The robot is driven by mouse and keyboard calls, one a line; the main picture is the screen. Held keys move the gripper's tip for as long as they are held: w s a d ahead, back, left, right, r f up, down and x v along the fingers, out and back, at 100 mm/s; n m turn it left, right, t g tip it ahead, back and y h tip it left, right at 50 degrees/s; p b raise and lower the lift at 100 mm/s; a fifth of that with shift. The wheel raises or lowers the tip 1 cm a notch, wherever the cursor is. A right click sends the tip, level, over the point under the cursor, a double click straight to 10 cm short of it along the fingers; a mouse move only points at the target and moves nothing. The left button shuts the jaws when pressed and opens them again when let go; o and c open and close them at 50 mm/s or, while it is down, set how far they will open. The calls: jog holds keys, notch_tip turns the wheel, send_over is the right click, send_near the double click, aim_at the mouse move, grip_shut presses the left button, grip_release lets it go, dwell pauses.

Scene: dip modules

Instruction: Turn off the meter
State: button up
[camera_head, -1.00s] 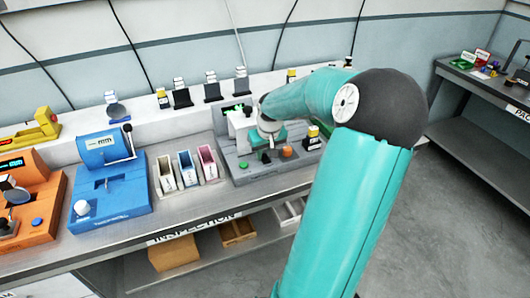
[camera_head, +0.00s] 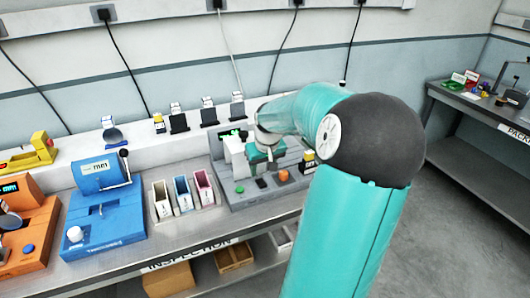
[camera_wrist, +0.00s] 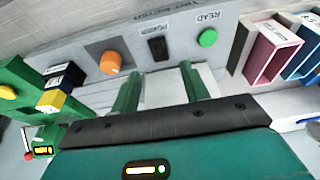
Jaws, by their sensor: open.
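The meter is a grey unit (camera_head: 238,203) on the bench, with a lit green readout (camera_head: 232,133) at its back. On its front panel are a green button (camera_wrist: 208,38) labelled READ, a black rocker switch (camera_wrist: 158,48) with a label beside it, and an orange knob (camera_wrist: 110,63). They also show in the head view: button (camera_head: 239,189), switch (camera_head: 261,183), knob (camera_head: 284,175). My gripper (camera_wrist: 160,80) is open and empty over the meter. Its two green fingers point toward the switch, which lies between and beyond them. Contact is not visible. The switch's position is unclear.
Three small bins (camera_head: 182,193) stand left of the meter, then a blue instrument (camera_head: 105,215) and an orange one (camera_head: 30,235). A black block with a yellow top (camera_head: 309,160) sits at the meter's right. Black stands line the back ledge (camera_head: 70,150).

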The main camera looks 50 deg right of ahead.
jog(key=v, duration=0.8)
jog(key=shift+r, duration=0.35)
jog(key=shift+a, duration=0.15)
